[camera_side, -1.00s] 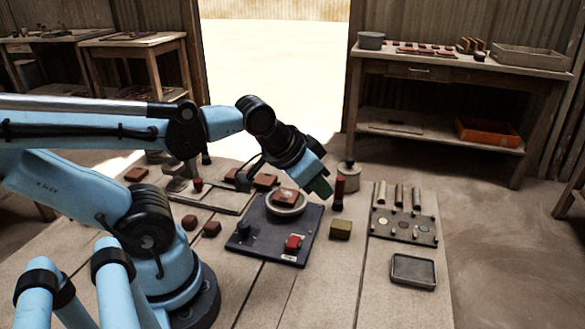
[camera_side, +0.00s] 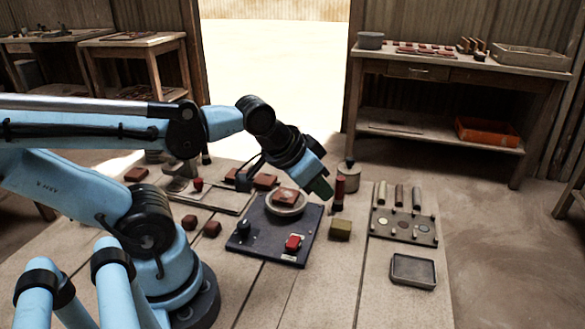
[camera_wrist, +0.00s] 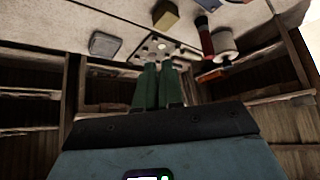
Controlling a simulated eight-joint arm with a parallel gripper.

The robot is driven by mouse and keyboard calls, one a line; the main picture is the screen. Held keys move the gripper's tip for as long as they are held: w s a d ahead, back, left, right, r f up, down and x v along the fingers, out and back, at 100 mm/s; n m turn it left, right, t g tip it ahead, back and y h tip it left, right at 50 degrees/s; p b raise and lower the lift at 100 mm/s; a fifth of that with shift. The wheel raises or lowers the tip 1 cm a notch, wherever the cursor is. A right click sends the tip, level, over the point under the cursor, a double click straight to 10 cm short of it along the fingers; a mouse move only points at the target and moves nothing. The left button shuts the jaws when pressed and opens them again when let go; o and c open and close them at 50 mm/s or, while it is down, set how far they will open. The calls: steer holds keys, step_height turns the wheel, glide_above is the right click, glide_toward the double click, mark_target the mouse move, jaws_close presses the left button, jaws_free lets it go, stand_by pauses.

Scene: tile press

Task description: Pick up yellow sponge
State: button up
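The yellow sponge (camera_side: 340,229) is a small olive-yellow block lying on the table, right of the dark press plate (camera_side: 268,247). In the wrist view the sponge (camera_wrist: 165,14) is at the top edge, partly cut off. My gripper (camera_side: 320,190) is in the air above and a little left of the sponge, apart from it. In the wrist view the green fingers of my gripper (camera_wrist: 158,66) lie side by side, with nothing visible between them.
A red button (camera_side: 293,242) is on the press plate. A board with pegs and discs (camera_side: 405,238) and an empty shallow tray (camera_side: 413,271) lie to the right.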

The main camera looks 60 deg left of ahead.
steer(key=o, duration=1)
steer(key=shift+o, duration=0.2)
steer(key=m+g, duration=0.7)
steer(key=m, duration=0.2)
glide_above(343, 224)
steer(key=f, duration=0.6)
steer(key=shift+w+d+f, duration=0.2)
steer(key=shift+f, duration=0.15)
steer(key=shift+s+a+f, duration=0.1)
steer(key=shift+s+f, duration=0.05)
steer(key=shift+f, duration=1.35)
steer(key=shift+s+a+f, duration=0.1)
steer(key=shift+f, duration=1.4)
